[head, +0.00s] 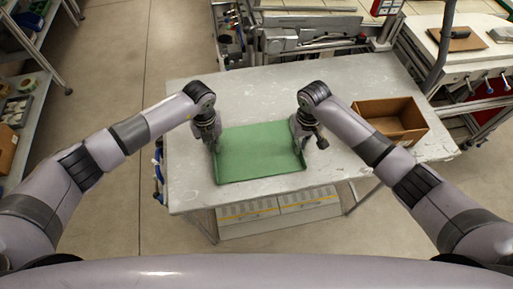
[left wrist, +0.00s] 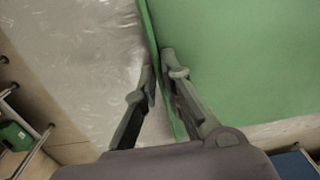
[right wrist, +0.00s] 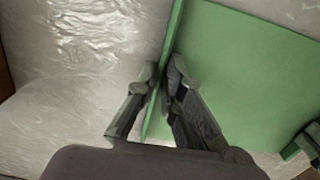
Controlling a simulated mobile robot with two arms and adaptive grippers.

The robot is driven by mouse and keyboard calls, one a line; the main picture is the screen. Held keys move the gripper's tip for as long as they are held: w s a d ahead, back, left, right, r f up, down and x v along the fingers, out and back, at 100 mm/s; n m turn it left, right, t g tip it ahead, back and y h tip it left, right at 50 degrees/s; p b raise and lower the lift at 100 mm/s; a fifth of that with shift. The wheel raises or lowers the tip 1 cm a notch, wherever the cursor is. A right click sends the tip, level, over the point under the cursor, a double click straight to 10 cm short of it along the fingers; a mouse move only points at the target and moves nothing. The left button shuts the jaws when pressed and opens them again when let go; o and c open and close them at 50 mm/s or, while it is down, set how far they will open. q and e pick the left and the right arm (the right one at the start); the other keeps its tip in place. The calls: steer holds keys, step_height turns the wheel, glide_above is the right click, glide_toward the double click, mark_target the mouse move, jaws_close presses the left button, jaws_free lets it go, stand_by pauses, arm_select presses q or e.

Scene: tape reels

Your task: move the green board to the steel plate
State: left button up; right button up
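The green board (head: 258,152) is a shallow tray-like panel with raised side edges, over the middle of the grey worktable. My left gripper (head: 217,146) is at its left edge. In the left wrist view the fingers (left wrist: 160,68) close on either side of the green edge wall. My right gripper (head: 302,140) is at the right edge. In the right wrist view its fingers (right wrist: 164,72) pinch the other edge wall. I cannot tell whether the board rests on the table or is slightly raised. I cannot make out a steel plate separate from the grey tabletop.
The worktable (head: 195,90) has a worn grey top, clear behind and left of the board. An open wooden box (head: 408,137) stands at its right. Machinery (head: 310,35) stands behind the table. A shelf (head: 45,85) is at far left.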

arm_select(q)
jaws_close()
arm_select(e)
jaws_close()
arm_select(q)
steer(key=shift+r, duration=0.1)
arm_select(e)
steer(key=shift+r, duration=0.1)
